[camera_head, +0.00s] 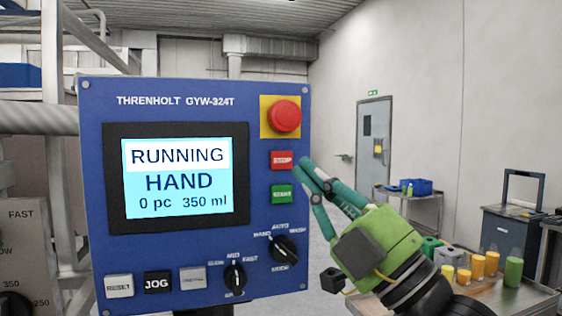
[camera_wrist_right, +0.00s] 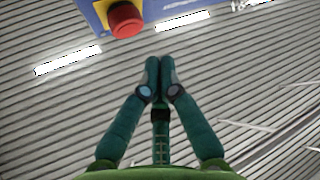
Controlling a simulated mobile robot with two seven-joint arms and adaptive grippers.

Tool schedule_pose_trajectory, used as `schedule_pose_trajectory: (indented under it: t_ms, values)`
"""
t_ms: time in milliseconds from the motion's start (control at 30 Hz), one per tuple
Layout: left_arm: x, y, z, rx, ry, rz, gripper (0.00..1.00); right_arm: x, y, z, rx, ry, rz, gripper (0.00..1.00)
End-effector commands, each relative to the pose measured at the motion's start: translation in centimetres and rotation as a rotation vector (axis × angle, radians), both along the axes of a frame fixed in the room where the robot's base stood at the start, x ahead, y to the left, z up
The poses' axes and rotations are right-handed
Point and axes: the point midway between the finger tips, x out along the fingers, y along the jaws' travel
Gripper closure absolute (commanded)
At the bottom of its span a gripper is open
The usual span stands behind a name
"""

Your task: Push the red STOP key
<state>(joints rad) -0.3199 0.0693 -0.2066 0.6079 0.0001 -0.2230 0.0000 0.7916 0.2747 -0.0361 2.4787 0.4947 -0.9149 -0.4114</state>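The red STOP key (camera_head: 282,160) is a small rectangular key on the right side of the blue control panel (camera_head: 190,92). It sits above the green START key (camera_head: 281,194) and below the red round button on a yellow plate (camera_head: 284,116). My right gripper (camera_head: 305,166) is just right of the STOP key in the head view. In the right wrist view its green fingers (camera_wrist_right: 160,66) are together, with nothing between them. I cannot tell whether the tips touch the panel. My left gripper is out of view.
The display (camera_head: 178,178) reads RUNNING, HAND, 0 pc, 350 ml. Two rotary knobs (camera_head: 284,249) and a row of keys, including JOG (camera_head: 157,282), sit lower on the panel. A table with green and yellow items (camera_head: 513,271) stands at the lower right.

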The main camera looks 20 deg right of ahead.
Motion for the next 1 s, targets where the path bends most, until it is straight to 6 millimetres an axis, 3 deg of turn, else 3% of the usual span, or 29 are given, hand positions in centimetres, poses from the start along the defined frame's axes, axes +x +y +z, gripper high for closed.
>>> schedule_pose_trajectory:
  t_ms: [200,300,600,1000]
  values:
    - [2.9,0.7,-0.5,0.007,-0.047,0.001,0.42,2.9,0.1,-0.1,0.001,0.002,0.002,1.00]
    - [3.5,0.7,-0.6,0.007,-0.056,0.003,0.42,4.4,0.2,-0.1,0.001,0.002,0.002,1.00]
    - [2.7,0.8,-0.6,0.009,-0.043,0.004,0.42,7.4,0.3,0.0,-0.001,0.000,0.001,1.00]
    - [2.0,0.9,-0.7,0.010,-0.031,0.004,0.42,8.0,0.3,0.0,0.000,-0.001,0.001,1.00]
